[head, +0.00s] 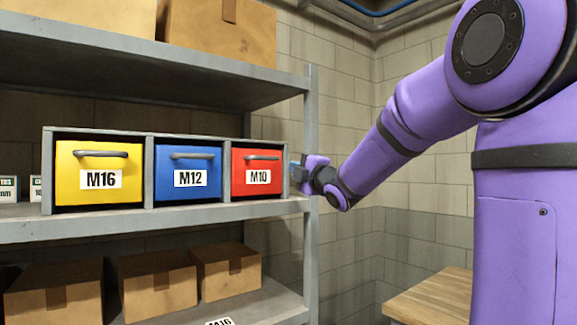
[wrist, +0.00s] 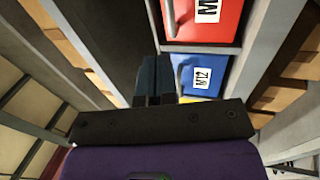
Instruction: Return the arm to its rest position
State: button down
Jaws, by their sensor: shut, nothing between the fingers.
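My gripper (head: 296,171) is at the end of my purple arm in the head view, at the right end of the drawer unit, close to the red M10 drawer (head: 258,172). In the wrist view my gripper (wrist: 155,75) shows two dark fingers together with nothing between them. The red drawer (wrist: 200,28) and the blue M12 drawer (wrist: 198,73) lie beyond the fingers there. Whether the gripper touches the unit or the shelf post cannot be told.
A grey shelf (head: 200,222) carries the drawer unit with a yellow M16 drawer (head: 95,172), shut like the others. A shelf post (head: 311,130) stands beside my gripper. Cardboard boxes (head: 158,285) sit below. A wooden top (head: 435,298) is at lower right.

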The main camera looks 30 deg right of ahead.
jog(key=shift+s+f, duration=0.15)
jog(key=shift+s, duration=0.55)
jog(key=s+a+f+m+g, duration=0.5)
jog(key=s+f+m, duration=0.1)
jog(key=s, duration=0.4)
jog(key=s+a+f+m+g, duration=0.5)
jog(key=s+f, duration=0.3)
jog(key=s, duration=0.2)
jog(key=s+a+f+m+g, duration=0.6)
jog(key=s+f+m, duration=0.1)
jog(key=s, duration=0.3)
jog(key=shift+s+h, duration=0.25)
jog(key=shift+h, duration=0.15)
jog(key=shift+f, duration=0.1)
